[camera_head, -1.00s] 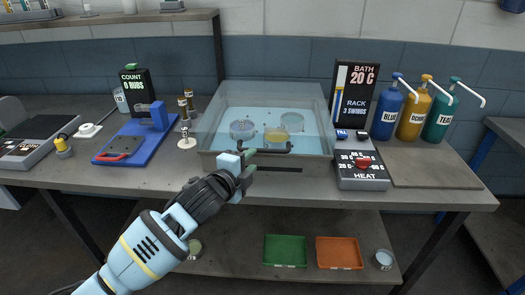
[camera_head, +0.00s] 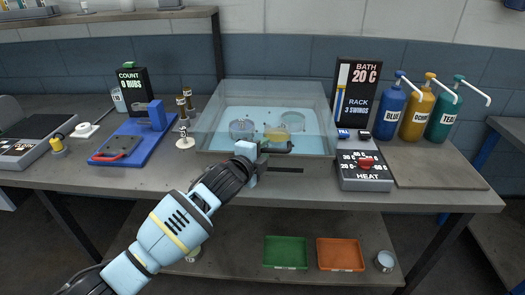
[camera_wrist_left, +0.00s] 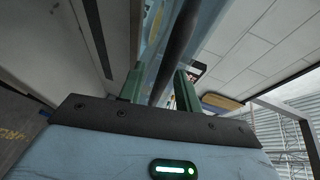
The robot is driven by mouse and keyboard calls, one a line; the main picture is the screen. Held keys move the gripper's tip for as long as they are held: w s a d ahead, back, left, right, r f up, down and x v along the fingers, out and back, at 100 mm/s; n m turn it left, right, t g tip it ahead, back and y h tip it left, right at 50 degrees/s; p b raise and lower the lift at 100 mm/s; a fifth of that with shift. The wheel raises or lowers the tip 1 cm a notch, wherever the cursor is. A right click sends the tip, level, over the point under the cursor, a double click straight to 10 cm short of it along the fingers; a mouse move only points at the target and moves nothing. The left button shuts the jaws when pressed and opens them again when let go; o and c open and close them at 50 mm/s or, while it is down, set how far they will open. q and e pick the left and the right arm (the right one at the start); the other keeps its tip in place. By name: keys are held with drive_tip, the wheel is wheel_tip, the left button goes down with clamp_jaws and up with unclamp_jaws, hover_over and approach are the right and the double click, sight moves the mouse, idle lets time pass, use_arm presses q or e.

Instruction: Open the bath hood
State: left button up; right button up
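The bath hood (camera_head: 230,112) is a clear cover lying down over the blue bath on the bench, with a dark bar handle (camera_head: 281,148) along its front. My left gripper (camera_head: 262,152) is at the left part of this handle. In the left wrist view, the two green fingers of my left gripper (camera_wrist_left: 158,84) stand apart. The dark handle bar (camera_wrist_left: 178,45) runs between them, with a gap visible, so the gripper looks open around the bar. Contact is not clear. My right gripper is not in view.
Right of the bath are the HEAT box (camera_head: 364,170), the BATH display (camera_head: 354,95) and several pump bottles (camera_head: 413,115). Left are small vials (camera_head: 184,115) and a blue rubbing device (camera_head: 140,138). Green (camera_head: 286,252) and orange (camera_head: 340,254) trays sit on the lower shelf.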

use_arm(q)
drive_tip(key=shift+w+d, duration=0.1)
drive_tip(key=shift+w, duration=0.05)
clamp_jaws()
drive_tip(key=shift+r, duration=0.15)
